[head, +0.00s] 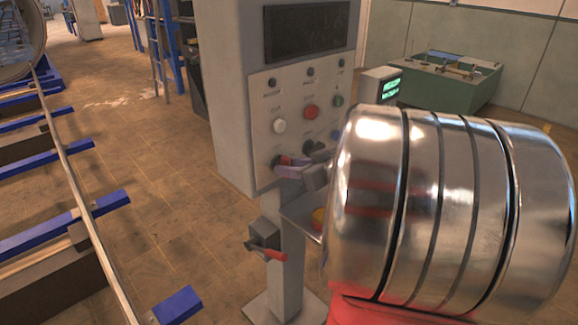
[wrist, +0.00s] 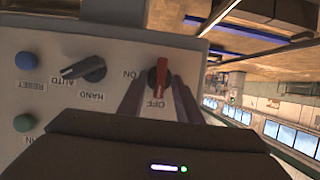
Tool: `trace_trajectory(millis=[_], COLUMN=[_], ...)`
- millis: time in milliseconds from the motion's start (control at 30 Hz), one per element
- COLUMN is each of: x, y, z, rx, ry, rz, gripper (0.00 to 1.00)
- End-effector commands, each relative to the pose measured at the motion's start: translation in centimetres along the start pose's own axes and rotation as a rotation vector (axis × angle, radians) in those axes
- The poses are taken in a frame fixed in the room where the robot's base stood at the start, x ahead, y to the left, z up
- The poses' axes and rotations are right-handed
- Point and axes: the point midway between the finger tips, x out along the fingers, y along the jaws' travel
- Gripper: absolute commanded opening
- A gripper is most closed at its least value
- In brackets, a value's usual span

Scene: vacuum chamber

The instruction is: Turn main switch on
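The main switch seems to be the rotary switch with a red handle (wrist: 160,76) on the grey control panel (wrist: 60,40), with ON and OFF labels, in the wrist view. Its handle lies nearly upright in that picture, its lower end toward OFF. My gripper (wrist: 160,98) is open, its two fingers apart on either side of the handle's lower end. I cannot tell whether they touch it. In the head view my gripper (head: 287,167) is at the panel's lower left knob, and my arm hides part of the panel.
A black selector knob (wrist: 84,68) marked HAND and AUTO sits beside the switch. Blue (wrist: 25,61) and green (wrist: 24,123) buttons are farther left. A box with a red lever (head: 268,252) is on the post below. Blue-ended rails (head: 75,220) stand left, with open floor between.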

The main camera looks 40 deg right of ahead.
Motion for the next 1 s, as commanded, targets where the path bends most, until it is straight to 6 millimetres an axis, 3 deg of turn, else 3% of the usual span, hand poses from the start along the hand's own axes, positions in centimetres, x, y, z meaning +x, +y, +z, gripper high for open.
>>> trace_trajectory(millis=[133, 567, 1000], x=[-0.04, -0.06, -0.03], y=[0.02, 0.04, 0.16], z=[0.0, 0.0, -0.02], rx=[0.0, 0.0, 0.023], ry=[0.0, 0.0, 0.001], rz=[0.0, 0.001, -0.007], gripper=[0.3, 0.0, 0.0])
